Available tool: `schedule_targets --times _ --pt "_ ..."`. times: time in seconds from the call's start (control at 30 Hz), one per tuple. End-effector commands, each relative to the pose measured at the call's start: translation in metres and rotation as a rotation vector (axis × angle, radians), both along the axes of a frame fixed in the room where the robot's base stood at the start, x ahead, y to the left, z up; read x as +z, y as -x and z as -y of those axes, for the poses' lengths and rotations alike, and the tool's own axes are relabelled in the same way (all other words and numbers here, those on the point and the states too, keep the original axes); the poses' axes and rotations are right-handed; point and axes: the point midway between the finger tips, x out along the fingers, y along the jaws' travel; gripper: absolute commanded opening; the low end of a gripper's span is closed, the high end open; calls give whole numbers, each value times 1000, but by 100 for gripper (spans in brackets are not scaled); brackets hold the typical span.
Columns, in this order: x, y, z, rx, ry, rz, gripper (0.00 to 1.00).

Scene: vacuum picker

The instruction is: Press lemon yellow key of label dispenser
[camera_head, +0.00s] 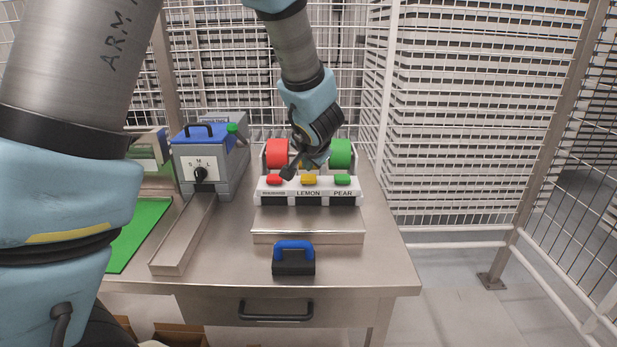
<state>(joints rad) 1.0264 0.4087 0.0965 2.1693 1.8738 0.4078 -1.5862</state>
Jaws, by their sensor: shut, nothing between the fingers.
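The label dispenser (308,196) stands on the metal table with three keys in a row along its sloped front. The lemon yellow key (309,179) is in the middle, above the word LEMON. A red key (275,180) is to its left and a green key (342,180) to its right, above PEAR. My gripper (287,174) is shut and empty. I cannot tell whether the tip touches anything.
Red (277,152) and green (341,152) rolls sit behind the keys. A grey machine with a dial (200,174) and a metal chute (186,235) stand left. A blue-handled black block (294,261) lies in front. Wire mesh fencing surrounds the table (385,262); its right side is clear.

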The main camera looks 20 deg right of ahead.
Motion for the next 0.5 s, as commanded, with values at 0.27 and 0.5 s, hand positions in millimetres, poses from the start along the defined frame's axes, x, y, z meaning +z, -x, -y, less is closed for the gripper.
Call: schedule_targets --times 0.27,0.5 --pt "0 0 0 0 0 0 0" --pt "-5 0 0 1 1 0 0"
